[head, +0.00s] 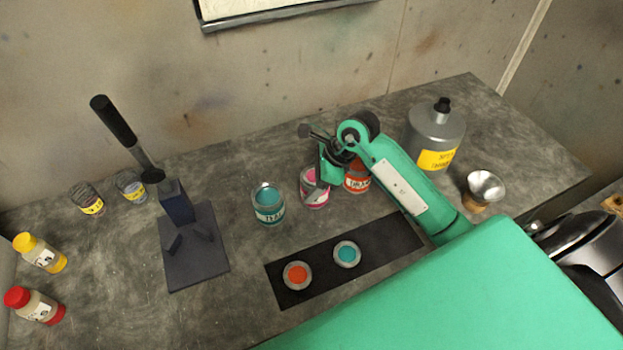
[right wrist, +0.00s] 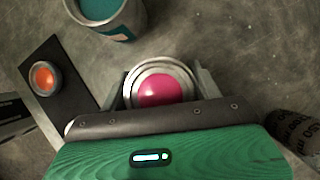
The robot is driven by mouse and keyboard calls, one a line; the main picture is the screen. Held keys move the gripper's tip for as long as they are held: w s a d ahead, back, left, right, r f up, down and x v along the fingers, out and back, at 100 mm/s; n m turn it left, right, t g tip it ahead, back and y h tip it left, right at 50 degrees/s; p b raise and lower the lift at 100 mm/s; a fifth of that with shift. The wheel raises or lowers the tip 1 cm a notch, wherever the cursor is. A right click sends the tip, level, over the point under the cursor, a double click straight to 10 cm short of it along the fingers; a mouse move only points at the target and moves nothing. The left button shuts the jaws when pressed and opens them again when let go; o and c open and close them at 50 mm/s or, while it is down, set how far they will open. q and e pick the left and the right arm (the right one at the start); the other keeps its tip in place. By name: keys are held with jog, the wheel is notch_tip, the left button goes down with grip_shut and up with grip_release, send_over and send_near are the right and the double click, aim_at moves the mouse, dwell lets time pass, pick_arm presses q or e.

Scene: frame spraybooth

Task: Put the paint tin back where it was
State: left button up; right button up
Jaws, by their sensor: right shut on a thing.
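The pink paint tin (head: 314,190) stands upright between the teal tin (head: 268,203) and the orange tin (head: 357,177). My right gripper (head: 318,174) is shut on the pink tin. In the right wrist view the pink tin (right wrist: 162,88) shows from above with a finger on either side, and the right gripper (right wrist: 163,93) spans it. I cannot tell whether its base touches the bench. My arm hides part of the orange tin. My left gripper is not in view.
A black mat (head: 388,245) in front holds an orange cup (head: 297,275) and a teal cup (head: 346,254). A lever press (head: 190,240) stands left. A grey can (head: 437,130) and metal funnel (head: 483,190) stand right.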

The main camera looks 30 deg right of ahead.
jog(key=shift+f, duration=0.15)
jog(key=o, duration=1.2)
jog(key=shift+o, duration=0.2)
jog(key=shift+r, duration=0.25)
jog(key=shift+d+r, duration=0.15)
jog(key=shift+r, duration=0.05)
jog(key=b+v, duration=0.3)
jog(key=v, duration=0.8)
jog(key=shift+r, duration=0.2)
